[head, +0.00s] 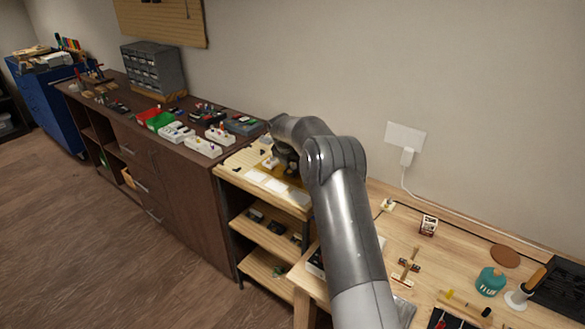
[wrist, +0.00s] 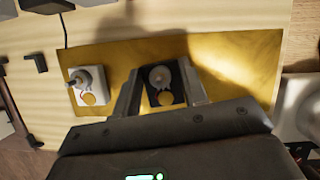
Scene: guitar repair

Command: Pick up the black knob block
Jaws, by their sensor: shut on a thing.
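The black knob block (wrist: 164,97), dark with a grey round knob and a gold disc on top, is between the two fingers of my gripper (wrist: 160,84) in the wrist view. The fingers are shut on its left and right sides. I cannot tell whether it is off the surface. In the head view my arm and gripper (head: 287,158) hide it. A white block with a similar knob (wrist: 88,86) stands to the left on the yellow mat (wrist: 235,62), apart from my gripper; it also shows in the head view (head: 269,162).
The mat lies on a light wooden shelf unit (head: 232,172) with white cards at its front. A dark cabinet (head: 165,165) bearing boxes and trays stands to the left. A wooden workbench (head: 455,262) with tools is at the right. A small black piece (wrist: 35,63) lies left of the mat.

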